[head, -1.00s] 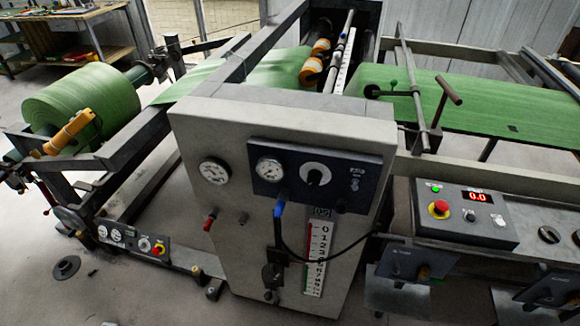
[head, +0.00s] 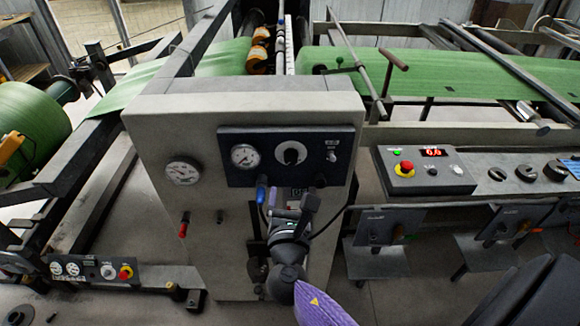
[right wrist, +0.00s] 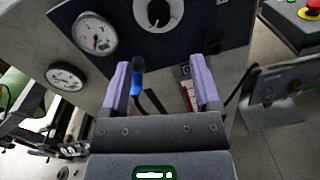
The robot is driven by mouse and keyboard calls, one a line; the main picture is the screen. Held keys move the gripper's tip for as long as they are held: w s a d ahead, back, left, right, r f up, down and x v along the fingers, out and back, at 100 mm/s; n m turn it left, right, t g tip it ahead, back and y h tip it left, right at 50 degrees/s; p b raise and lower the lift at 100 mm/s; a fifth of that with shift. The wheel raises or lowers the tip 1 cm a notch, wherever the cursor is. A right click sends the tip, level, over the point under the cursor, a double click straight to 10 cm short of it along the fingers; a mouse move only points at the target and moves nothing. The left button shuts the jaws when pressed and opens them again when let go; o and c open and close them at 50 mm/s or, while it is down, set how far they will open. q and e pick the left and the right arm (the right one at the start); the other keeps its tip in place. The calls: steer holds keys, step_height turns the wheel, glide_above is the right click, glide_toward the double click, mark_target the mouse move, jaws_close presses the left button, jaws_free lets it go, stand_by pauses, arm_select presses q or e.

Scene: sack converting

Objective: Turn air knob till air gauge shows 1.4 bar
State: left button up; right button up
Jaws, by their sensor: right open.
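A round dial knob (head: 291,153) with a dark pointer grip and pale face sits on the dark panel of the grey cabinet. Left of it is a white gauge (head: 245,156); its reading is too small to tell. In the right wrist view the knob (right wrist: 158,12) is at the top edge and the gauge (right wrist: 94,33) at upper left. My right gripper (head: 296,201) is in front of the cabinet, below the panel and apart from the knob. In the right wrist view its two purple fingers (right wrist: 162,85) are spread with nothing gripped. My left gripper is out of view.
A second gauge (head: 183,171) is on the cabinet face at left. A blue-tipped lever (head: 261,190) hangs just below the panel, close to my right gripper. A red-tipped valve (head: 184,226) is lower left. A control box (head: 423,170) with a red button stands at right.

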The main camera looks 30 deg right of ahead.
mark_target(291, 161)
steer(key=x, duration=0.3)
steer(key=b+x, duration=0.1)
steer(key=x, duration=0.6)
steer(key=shift+r, duration=0.3)
jaws_close()
